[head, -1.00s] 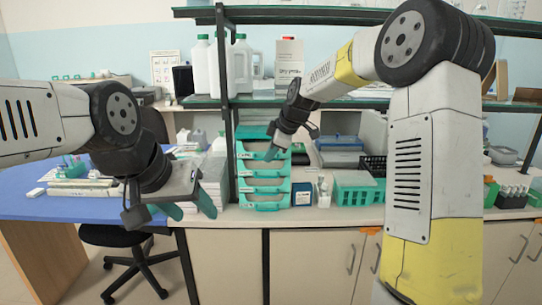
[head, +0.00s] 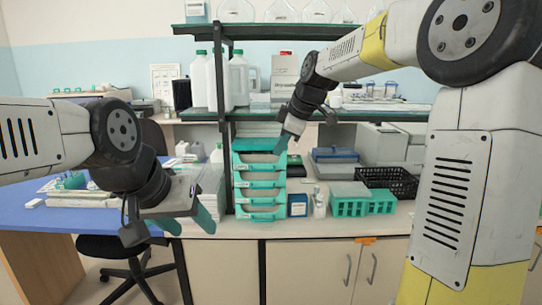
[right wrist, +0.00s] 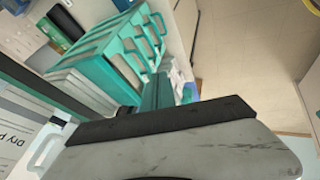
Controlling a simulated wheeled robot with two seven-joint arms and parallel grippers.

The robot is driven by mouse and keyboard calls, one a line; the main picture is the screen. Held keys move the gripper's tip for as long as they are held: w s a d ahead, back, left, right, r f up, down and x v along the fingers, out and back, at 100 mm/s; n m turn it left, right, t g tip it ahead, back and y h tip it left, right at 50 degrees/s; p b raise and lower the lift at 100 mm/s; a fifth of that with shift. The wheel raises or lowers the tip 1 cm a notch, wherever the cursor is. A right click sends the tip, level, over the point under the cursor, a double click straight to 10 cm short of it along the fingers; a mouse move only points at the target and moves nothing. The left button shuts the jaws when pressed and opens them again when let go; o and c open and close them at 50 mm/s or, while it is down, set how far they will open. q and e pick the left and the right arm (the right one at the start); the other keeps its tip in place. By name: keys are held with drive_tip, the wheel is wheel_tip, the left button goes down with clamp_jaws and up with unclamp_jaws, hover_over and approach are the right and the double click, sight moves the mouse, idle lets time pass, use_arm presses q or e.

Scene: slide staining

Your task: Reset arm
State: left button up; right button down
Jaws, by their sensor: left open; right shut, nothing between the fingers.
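My left gripper (head: 188,222) is open and empty in the head view, its teal fingers apart above the front of the counter, left of the teal drawer stack. My right gripper (head: 283,143) is shut and empty, pointing down in front of the top of the teal drawer stack (head: 260,184). I cannot tell whether it touches the stack. In the right wrist view, the right gripper's teal fingers (right wrist: 156,92) show just beyond its dark body, near the drawer stack (right wrist: 105,55).
A two-tier shelf (head: 330,116) holds white jugs (head: 238,82) and a carton (head: 284,76). On the counter (head: 300,230) stand a blue box (head: 297,205), a small bottle (head: 319,203), teal racks (head: 349,207) and a black basket (head: 388,180). A blue table (head: 60,215) is at left.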

drive_tip(key=s+d+f+m, duration=0.2)
drive_tip(key=s+m, duration=0.3)
drive_tip(key=s, duration=0.4)
drive_tip(key=s+d+f+m+h, duration=0.1)
drive_tip(key=s+d+m, duration=0.4)
drive_tip(key=s, duration=0.5)
drive_tip(key=s+d+f+m+t+h, duration=0.1)
drive_tip(key=s+d+f+m, duration=0.1)
drive_tip(key=s+m, duration=0.4)
drive_tip(key=s+d, duration=0.1)
drive_tip(key=s, duration=0.2)
drive_tip(key=shift+s+d+f, duration=0.3)
drive_tip(key=shift+d+f, duration=0.05)
